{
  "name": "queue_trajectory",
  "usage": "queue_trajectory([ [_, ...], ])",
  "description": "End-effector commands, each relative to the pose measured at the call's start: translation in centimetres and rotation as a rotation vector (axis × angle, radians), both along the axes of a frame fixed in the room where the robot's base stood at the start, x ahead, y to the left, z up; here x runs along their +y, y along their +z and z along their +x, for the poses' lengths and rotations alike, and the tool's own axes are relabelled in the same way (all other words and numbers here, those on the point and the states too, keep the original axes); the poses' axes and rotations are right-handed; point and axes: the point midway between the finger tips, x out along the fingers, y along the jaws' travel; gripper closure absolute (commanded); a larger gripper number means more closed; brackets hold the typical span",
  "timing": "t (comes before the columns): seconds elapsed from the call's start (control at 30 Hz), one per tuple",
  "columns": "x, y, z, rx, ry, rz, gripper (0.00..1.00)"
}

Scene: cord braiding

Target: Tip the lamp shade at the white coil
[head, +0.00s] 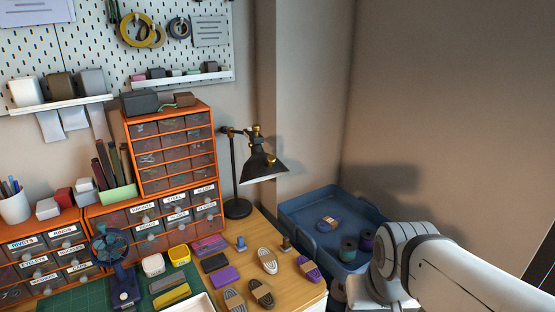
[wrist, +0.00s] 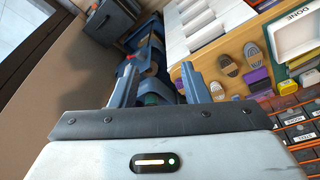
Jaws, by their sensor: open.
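The black desk lamp (head: 238,207) stands at the back of the desk, beside the orange drawer cabinet. Its black shade (head: 260,167) hangs from a jointed arm with brass fittings, with the mouth facing down and to the right. The white coil (head: 267,260), pale with a band round its middle, lies on the desk in front of the lamp. The lamp does not show in the wrist view. My gripper (wrist: 158,68) is open and empty, over the blue tray side, away from the lamp. In the head view its fingers are hidden or out of frame.
A dark coil (head: 261,291), a grey coil (head: 234,300) and a purple coil (head: 308,268) lie near the white one. A blue tray (head: 294,219) with spools is at right. Orange drawers (head: 212,150) flank the lamp's left.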

Motion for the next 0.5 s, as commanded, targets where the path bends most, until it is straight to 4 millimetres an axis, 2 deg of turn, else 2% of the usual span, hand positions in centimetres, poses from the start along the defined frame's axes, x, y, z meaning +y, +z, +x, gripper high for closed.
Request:
queue_trajectory([
  [0.07, -0.2, 0.1, 1.8, -0.056, 0.006, -0.020, 0.58],
  [0.13, -0.6, 0.3, 4.5, -0.145, 0.004, -0.044, 0.58],
  [0.27, -0.8, 2.0, 11.6, -0.393, 0.020, -0.080, 0.58],
  [0.3, -0.5, 2.7, 13.9, -0.479, 0.035, -0.082, 0.58],
  [0.37, 0.3, 4.1, 17.1, -0.608, 0.065, -0.072, 0.58],
  [0.4, 1.1, 5.0, 19.1, -0.693, 0.092, -0.056, 0.58],
  [0.47, 2.5, 6.4, 21.8, -0.814, 0.135, -0.026, 0.58],
  [0.5, 3.9, 7.3, 23.2, -0.885, 0.175, 0.015, 0.58],
])
